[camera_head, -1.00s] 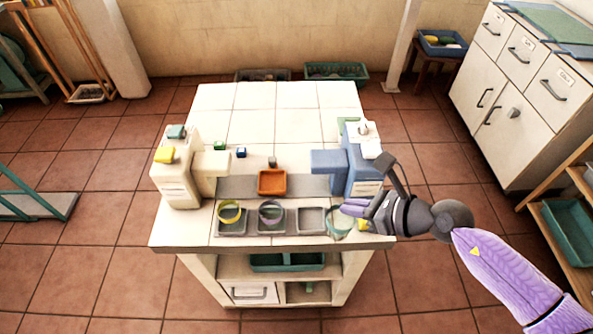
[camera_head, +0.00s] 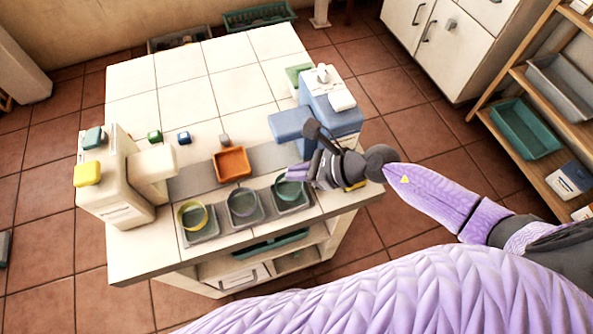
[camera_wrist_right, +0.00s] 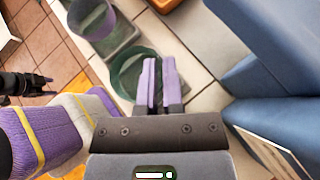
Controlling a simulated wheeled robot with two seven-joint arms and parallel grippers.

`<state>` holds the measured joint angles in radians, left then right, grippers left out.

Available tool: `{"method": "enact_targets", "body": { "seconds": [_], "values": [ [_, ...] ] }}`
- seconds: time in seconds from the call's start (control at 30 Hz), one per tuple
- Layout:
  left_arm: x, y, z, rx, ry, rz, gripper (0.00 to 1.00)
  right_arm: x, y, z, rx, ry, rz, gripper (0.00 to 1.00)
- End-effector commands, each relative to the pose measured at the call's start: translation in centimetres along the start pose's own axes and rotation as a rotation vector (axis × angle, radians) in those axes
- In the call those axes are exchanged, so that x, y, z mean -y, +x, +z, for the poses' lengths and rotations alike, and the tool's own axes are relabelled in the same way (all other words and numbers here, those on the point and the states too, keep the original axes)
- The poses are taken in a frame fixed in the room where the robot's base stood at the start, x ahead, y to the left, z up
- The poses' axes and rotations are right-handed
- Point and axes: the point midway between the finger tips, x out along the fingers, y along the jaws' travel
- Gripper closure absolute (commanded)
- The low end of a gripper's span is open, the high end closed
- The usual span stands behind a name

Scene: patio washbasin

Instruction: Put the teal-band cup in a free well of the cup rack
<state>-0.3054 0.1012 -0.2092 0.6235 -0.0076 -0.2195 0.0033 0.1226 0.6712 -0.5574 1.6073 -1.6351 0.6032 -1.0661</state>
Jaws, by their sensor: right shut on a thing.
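The teal-band cup (camera_head: 289,190) is at the right well of the grey cup rack (camera_head: 297,206), upright or nearly so. My right gripper (camera_head: 296,172) is shut on its wall; the purple fingers (camera_wrist_right: 158,80) show at the cup's rim in the right wrist view. The cup (camera_wrist_right: 122,82) overlaps the grey well there; I cannot tell whether its base rests on the floor of the well. A yellow-band cup (camera_head: 192,215) stands in the left well and a purple-band cup (camera_head: 242,202) in the middle well. A dark shape, probably my left gripper (camera_wrist_right: 42,87), shows at the wrist view's left edge; its jaws are unclear.
An orange tray (camera_head: 231,164) lies behind the rack. A blue dispenser (camera_head: 325,115) stands close behind my right gripper, and a cream dispenser (camera_head: 118,180) stands at the left. The tiled tabletop (camera_head: 190,95) is mostly clear at the back.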

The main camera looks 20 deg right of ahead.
Motion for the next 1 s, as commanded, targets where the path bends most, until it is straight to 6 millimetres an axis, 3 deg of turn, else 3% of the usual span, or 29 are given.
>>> {"method": "enact_targets", "body": {
  "seconds": [0.17,0.37,0.8,1.0],
  "values": [
    [0.2,0.2,0.0,0.0,0.001,-0.003,0.41,0.0,0.1,-0.2,0.0,0.0,0.0,1.0],
    [0.2,0.2,0.0,-0.001,-0.001,-0.003,0.41,0.0,0.1,-0.1,0.0,0.0,-0.001,0.57],
    [0.0,-0.2,-0.1,-0.002,-0.003,-0.001,0.41,0.0,-0.2,0.3,0.001,-0.001,-0.001,0.57],
    [0.0,-0.8,-0.2,-0.003,-0.002,-0.001,0.41,0.0,-3.8,0.1,-0.004,-0.001,-0.001,0.57]
  ]
}}
